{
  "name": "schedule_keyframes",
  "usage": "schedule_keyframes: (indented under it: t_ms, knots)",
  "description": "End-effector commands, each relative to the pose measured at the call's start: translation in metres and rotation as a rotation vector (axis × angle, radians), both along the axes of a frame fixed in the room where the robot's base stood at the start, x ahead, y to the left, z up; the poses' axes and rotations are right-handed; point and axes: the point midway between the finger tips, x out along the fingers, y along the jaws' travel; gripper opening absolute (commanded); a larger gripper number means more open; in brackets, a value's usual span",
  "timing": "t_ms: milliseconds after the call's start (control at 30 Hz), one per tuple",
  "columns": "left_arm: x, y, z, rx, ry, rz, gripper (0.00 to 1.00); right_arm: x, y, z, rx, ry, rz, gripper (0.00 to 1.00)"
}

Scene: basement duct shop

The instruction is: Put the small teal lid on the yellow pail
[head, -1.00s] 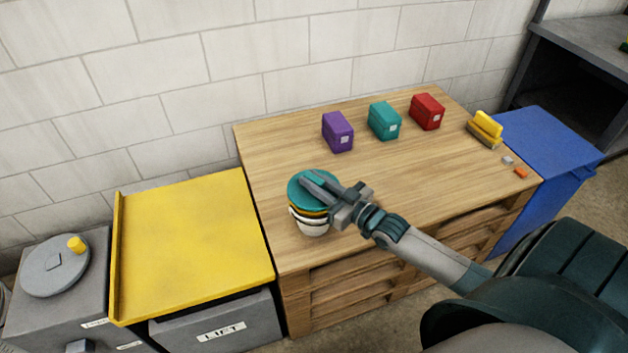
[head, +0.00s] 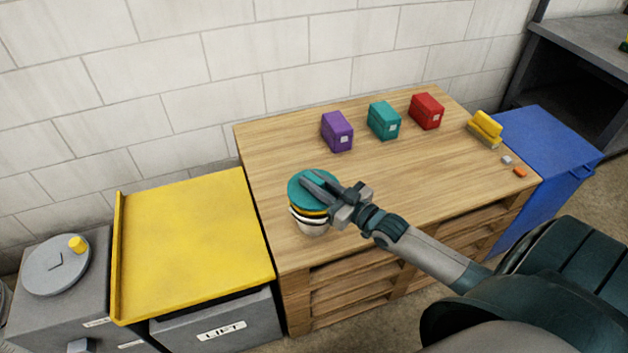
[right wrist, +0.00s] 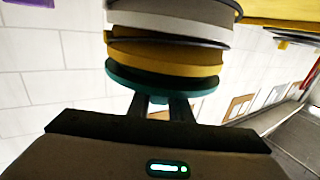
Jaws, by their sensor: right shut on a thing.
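The small teal lid (head: 299,187) is the top layer of a round stack at the left front of the wooden table. My right gripper (head: 312,181) is shut on the lid from above. Under the lid is a yellow layer that looks like the yellow pail (head: 322,212), then a white pail (head: 312,230) below it. The right wrist view shows the stack upside down: the teal lid (right wrist: 165,88) near my fingers (right wrist: 165,104), then yellow (right wrist: 165,55) and white (right wrist: 170,20) layers with dark bands between. I cannot tell whether lid and yellow pail touch. My left gripper is not in view.
Purple (head: 337,132), teal (head: 384,121) and red (head: 427,111) boxes stand along the back of the wooden table (head: 265,160). A yellow-handled brush (head: 486,129) and small bits lie at right. A yellow-topped stand (head: 190,245) is at left. The middle of the table is clear.

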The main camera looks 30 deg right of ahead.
Motion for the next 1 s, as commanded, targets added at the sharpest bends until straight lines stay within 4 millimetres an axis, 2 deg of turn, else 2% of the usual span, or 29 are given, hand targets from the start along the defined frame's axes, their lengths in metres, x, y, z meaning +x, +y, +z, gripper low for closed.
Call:
schedule_keyframes:
  t_ms: [1000]
  knots:
    - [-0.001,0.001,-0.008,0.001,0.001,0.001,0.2,0.0,0.0,-0.011,0.0,0.0,0.0,0.0]
